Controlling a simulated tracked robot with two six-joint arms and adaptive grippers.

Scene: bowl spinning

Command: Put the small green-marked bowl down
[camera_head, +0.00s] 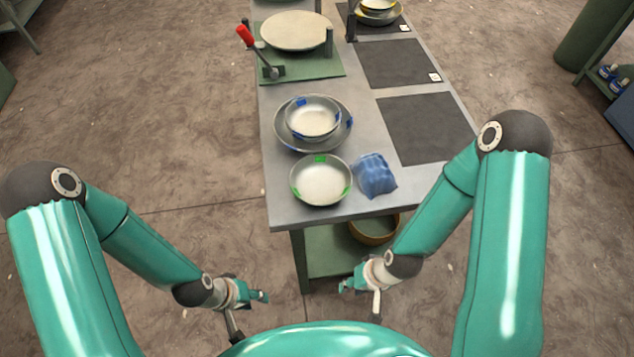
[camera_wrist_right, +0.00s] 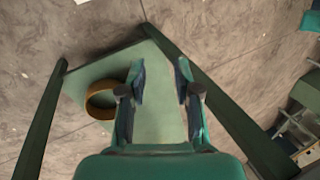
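The green-marked bowl (camera_head: 320,181) sits upright on the grey table (camera_head: 355,207) near its front edge. It looks empty, with green marks on its rim. Just behind it, a small blue-marked bowl (camera_head: 313,117) rests inside a larger blue-marked bowl (camera_head: 284,134). My left gripper (camera_head: 262,296) is in front of the table at the lower left, away from the bowls. My right gripper (camera_head: 346,285) is in front of the table at the lower right. In the right wrist view, its fingers (camera_wrist_right: 160,82) are apart with nothing between them.
A crumpled blue cloth (camera_head: 375,176) lies right of the green-marked bowl. Dark mats (camera_head: 426,127) lie along the right side. A round disc (camera_head: 296,31) and a red-handled lever (camera_head: 245,36) stand farther back.

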